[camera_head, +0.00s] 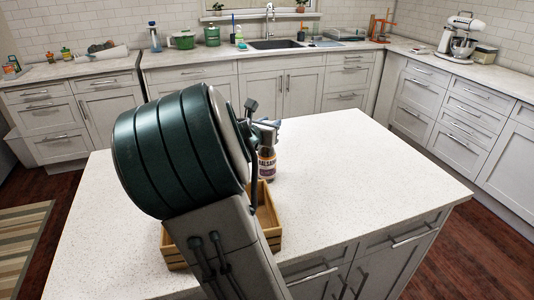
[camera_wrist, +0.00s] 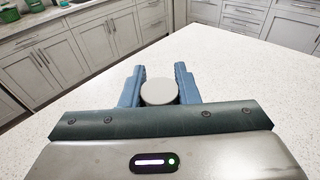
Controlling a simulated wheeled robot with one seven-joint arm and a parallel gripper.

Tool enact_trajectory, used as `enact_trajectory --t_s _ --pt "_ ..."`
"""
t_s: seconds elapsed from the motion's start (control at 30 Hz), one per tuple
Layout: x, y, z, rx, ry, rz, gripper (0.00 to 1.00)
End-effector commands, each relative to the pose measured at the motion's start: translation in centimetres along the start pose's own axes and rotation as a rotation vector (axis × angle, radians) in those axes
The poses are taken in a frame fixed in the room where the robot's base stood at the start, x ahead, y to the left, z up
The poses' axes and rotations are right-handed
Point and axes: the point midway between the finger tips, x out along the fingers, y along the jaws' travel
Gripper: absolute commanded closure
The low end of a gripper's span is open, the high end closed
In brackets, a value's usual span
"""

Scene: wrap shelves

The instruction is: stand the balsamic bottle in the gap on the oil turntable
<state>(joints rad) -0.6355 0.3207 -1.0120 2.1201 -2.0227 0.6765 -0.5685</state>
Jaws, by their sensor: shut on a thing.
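The balsamic bottle (camera_head: 267,165) has a dark body and a pale label. It is upright above or at the wooden crate on the island. My gripper (camera_head: 268,128) is shut on its top; my arm hides part of the bottle in the head view. In the wrist view my gripper (camera_wrist: 160,88) has a blue finger on each side of the bottle's round pale top (camera_wrist: 159,92). I cannot identify the oil turntable or its gap in these views.
The wooden crate (camera_head: 268,218) stands on the white island top (camera_head: 350,170), partly hidden by my arm. The island top to the right is clear. Back counters hold a sink (camera_head: 275,44), green pots (camera_head: 182,40), small bottles on the left and a stand mixer (camera_head: 460,36).

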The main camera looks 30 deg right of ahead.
Motion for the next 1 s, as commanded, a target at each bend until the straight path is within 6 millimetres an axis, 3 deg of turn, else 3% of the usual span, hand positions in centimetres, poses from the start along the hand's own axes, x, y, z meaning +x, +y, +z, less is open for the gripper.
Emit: enact_trajectory --t_s 0.27,0.63,1.0 --pt "-0.1 0.0 0.7 0.002 -0.002 0.001 1.0" --pt "-0.7 -0.1 4.5 0.004 -0.002 0.0 1.0" --pt "-1.5 -3.4 6.1 0.006 0.0 0.0 1.0"
